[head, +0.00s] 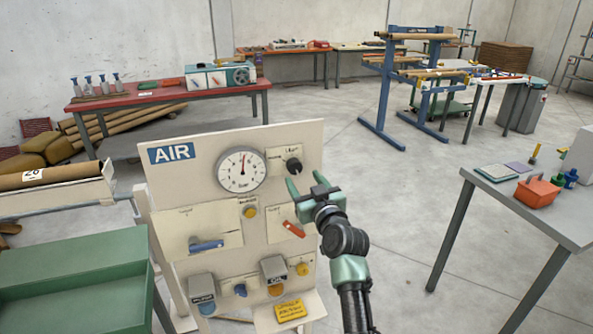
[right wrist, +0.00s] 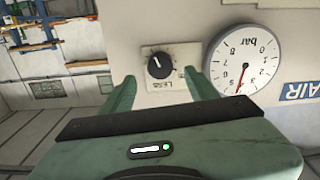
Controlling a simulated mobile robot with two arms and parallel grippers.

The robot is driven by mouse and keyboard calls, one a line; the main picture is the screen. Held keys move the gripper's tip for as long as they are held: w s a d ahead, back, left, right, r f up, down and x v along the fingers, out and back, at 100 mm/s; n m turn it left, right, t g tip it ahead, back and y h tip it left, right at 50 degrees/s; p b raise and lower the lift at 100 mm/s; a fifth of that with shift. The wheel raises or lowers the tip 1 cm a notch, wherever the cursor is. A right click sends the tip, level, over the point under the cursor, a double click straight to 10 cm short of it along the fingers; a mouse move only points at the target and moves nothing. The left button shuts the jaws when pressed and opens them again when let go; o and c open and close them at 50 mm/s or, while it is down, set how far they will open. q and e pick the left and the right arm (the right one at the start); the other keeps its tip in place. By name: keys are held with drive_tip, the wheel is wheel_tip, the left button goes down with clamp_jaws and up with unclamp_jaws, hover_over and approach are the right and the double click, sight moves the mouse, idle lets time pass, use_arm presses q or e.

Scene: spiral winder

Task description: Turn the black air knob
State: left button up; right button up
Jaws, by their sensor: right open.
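The black air knob (head: 294,165) sits on a small light plate at the upper right of the upright AIR panel (head: 200,180). In the right wrist view the knob (right wrist: 160,66) lies ahead of my right gripper, between the lines of its two fingers, with a white pointer mark on it. My right gripper (head: 305,181) is open and empty, just below and right of the knob in the head view. Its green fingers (right wrist: 160,92) look apart from the knob. A round white gauge (head: 242,170) with a red needle is left of the knob. My left gripper is not in view.
The panel also carries a red lever (head: 293,229), a blue lever (head: 207,245) and several small knobs below. A green tray (head: 85,300) stands at the left. A grey table (head: 545,215) with an orange box is at the right, with clear floor between.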

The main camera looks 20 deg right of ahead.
sight(296, 169)
drive_tip(key=w, duration=0.6)
drive_tip(key=shift+w+a+f+p, duration=0.1)
drive_tip(key=shift+w+p, duration=0.15)
drive_tip(key=shift+p, duration=0.1)
drive_tip(key=shift+c, duration=0.3)
clamp_jaws()
drive_tip(key=m+p, duration=0.1)
drive_tip(key=m, duration=0.4)
drive_tip(key=shift+m, duration=0.3)
drive_tip(key=shift+o, duration=0.3)
unclamp_jaws()
